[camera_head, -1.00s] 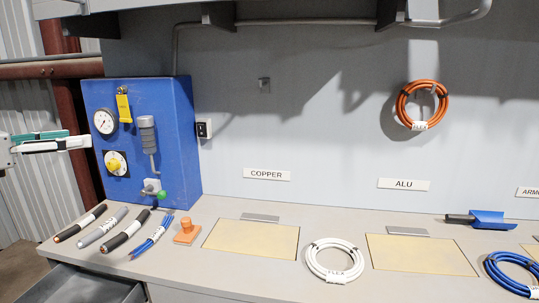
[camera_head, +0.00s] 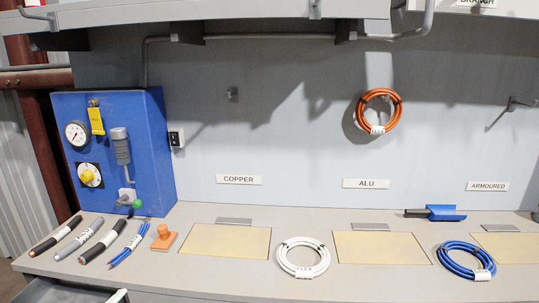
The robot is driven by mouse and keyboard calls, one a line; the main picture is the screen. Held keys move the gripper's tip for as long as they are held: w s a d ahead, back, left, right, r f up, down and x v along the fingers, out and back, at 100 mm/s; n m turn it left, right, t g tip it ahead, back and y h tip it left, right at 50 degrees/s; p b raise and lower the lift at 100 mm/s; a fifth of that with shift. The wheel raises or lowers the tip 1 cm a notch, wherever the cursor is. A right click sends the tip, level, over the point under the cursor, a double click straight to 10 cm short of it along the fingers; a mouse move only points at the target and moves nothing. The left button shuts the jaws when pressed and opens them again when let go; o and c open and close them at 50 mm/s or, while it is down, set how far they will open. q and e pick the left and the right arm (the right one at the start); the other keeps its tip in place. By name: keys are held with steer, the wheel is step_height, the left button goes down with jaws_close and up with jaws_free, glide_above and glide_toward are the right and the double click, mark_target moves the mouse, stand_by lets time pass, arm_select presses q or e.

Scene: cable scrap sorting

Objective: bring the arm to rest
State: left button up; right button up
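Neither gripper shows in the head view now, and no arm is clearly in the picture. The workbench (camera_head: 200,213) runs across the lower part. Several cut cable pieces, among them a grey one (camera_head: 78,240) and a blue-stranded one (camera_head: 130,243), lie at its left end. A white coil (camera_head: 287,262) and a blue coil (camera_head: 450,261) lie on the bench. An orange coil (camera_head: 364,103) hangs on the wall above the ALU label (camera_head: 373,184).
A blue panel box (camera_head: 150,150) with a gauge and yellow knob stands at the left. An orange stamp-like block (camera_head: 164,238) is beside the cables. Yellowish panels (camera_head: 225,242) in the bench top are bare.

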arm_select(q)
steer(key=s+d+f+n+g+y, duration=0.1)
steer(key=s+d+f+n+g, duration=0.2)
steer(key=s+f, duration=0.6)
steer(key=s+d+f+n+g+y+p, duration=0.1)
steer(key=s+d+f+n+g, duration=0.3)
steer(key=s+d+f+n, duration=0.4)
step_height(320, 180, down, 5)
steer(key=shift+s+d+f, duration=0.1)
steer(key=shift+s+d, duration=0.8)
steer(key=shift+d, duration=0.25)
